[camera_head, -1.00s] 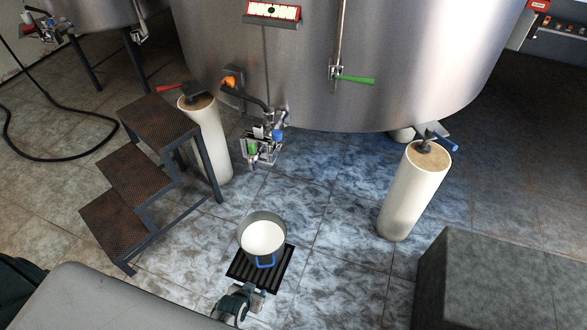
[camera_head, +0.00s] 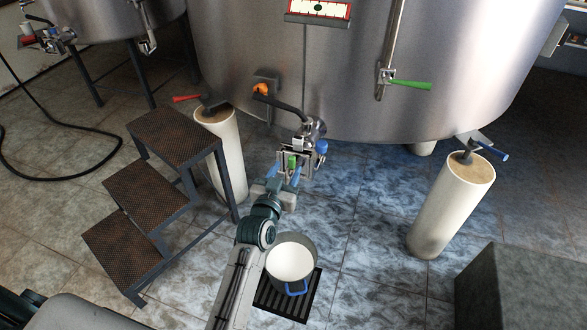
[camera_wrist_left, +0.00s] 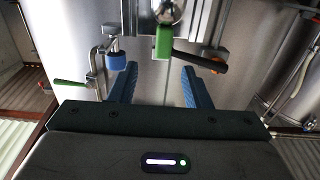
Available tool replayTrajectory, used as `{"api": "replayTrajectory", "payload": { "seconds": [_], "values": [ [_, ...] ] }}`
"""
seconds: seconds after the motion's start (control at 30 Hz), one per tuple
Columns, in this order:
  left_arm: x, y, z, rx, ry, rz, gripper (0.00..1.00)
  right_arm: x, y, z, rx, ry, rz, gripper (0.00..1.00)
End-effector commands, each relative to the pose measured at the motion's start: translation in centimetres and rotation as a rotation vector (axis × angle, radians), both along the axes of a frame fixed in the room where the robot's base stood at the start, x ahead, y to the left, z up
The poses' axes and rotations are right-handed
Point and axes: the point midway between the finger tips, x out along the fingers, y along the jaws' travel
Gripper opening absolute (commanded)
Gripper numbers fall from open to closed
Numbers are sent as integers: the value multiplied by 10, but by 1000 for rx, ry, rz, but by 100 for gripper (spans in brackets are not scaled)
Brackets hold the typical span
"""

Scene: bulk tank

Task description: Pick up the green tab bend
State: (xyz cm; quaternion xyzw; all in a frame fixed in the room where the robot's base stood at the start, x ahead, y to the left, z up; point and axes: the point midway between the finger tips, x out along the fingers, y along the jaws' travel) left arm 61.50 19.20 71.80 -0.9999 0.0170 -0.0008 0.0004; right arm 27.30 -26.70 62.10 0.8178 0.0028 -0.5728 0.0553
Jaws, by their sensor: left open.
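The green tab bend (camera_head: 292,161) hangs in the metal fitting below the big tank's outlet. In the left wrist view the green tab (camera_wrist_left: 163,42) shows between and just beyond my blue fingertips. My left gripper (camera_head: 283,176) is open, right in front of and slightly below the green tab in the head view. In the wrist view its two fingers (camera_wrist_left: 158,72) stand apart with nothing between them. I cannot tell whether they touch the tab. The metal part of the bend is mostly hidden among the fittings.
A blue-capped part (camera_head: 321,146) sits close beside the green tab. The orange-handled outlet valve (camera_head: 262,88) is above. Brown steps (camera_head: 150,195) stand left; a white tank leg (camera_head: 450,205) stands right.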

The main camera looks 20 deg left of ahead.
Motion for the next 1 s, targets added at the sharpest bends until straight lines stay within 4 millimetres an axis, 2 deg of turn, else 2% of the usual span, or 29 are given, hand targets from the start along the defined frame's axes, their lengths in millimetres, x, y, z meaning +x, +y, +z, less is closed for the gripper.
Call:
{"api": "replayTrajectory", "payload": {
  "seconds": [0.03,0.27,0.53,0.83,0.87,1.0],
  "values": [
    [7,0,0,0,0,0,44,0,0,0,-1,2,-1,36],
    [26,0,-1,1,0,0,44,-1,-1,1,-5,8,-1,36],
    [64,1,-3,-1,1,0,44,-2,-2,2,-10,17,-3,36],
    [68,1,-4,-1,3,0,44,-2,-2,2,-10,19,-3,36],
    [68,1,-4,-1,3,0,40,-2,-2,2,-10,19,-3,36],
    [68,1,-4,-1,2,0,12,-2,-2,2,-10,19,-3,36]
  ]
}}
